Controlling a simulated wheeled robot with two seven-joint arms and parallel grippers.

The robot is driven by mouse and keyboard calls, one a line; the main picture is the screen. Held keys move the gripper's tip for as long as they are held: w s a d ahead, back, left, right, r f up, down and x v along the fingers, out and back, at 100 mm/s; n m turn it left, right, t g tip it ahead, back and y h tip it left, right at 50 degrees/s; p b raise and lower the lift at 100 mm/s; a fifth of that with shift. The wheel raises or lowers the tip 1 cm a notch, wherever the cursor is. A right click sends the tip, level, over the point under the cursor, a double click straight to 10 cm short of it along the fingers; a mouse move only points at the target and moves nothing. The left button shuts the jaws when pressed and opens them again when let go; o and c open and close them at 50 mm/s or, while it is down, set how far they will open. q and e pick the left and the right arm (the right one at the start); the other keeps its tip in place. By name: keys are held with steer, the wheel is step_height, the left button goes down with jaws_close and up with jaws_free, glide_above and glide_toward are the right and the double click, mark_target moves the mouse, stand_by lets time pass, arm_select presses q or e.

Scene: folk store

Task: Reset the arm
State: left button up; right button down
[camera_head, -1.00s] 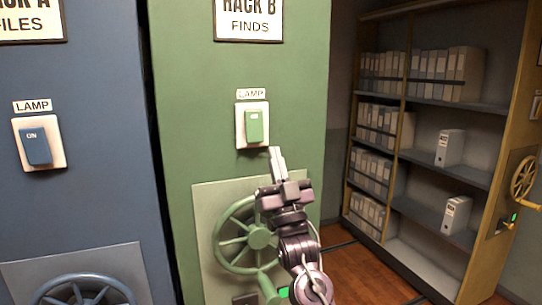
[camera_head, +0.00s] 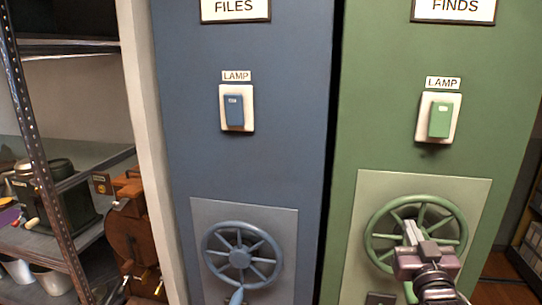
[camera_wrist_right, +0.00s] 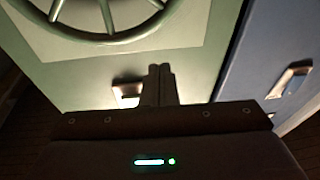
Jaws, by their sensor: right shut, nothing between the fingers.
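My right gripper (camera_head: 411,233) is shut and empty. In the head view it overlaps the green handwheel (camera_head: 372,236) on the green rack (camera_head: 385,110); whether it touches the wheel cannot be told. The gripper's closed fingers (camera_wrist_right: 160,82) show in the wrist view, with the green wheel (camera_wrist_right: 105,38) at the top. A green lamp switch (camera_head: 439,119) sits on a white plate above the wheel, apart from the gripper. My left gripper is not in view.
The blue rack (camera_head: 275,150) stands to the left, with a blue lamp switch (camera_head: 235,109) and a blue handwheel (camera_head: 239,257). Metal shelving (camera_head: 100,157) and a brown machine (camera_head: 130,235) stand farther left. Floor shows at the lower right.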

steer(key=s+a+f+n+g+y, duration=0.1)
steer(key=s+a+f+g, duration=0.15)
steer(key=f, duration=0.35)
steer(key=s+a+f+g, duration=0.2)
steer(key=s+f+g, duration=0.1)
steer(key=f, duration=0.3)
steer(key=s+a+f+n+g+y, duration=0.1)
steer(key=s+a+f+g, duration=0.2)
steer(key=s+f+g, duration=0.45)
steer(key=s+a+f+n+g+y, duration=0.1)
steer(key=s+a+f+g, duration=0.3)
steer(key=s+f, duration=0.65)
steer(key=s+f+g, duration=0.1)
steer(key=s+f, duration=0.1)
steer(key=f, duration=1.1)
steer(key=s+f, duration=0.2)
steer(key=f, duration=1)
steer(key=s+d+f, duration=0.2)
steer(key=s+f, duration=0.7)
steer(key=s, duration=0.1)
steer(key=s+d+f+g, duration=0.1)
steer(key=s+f, duration=0.9)
steer(key=shift+d+h, duration=0.3)
steer(key=shift+d, duration=0.1)
steer(key=shift+s+f, duration=0.1)
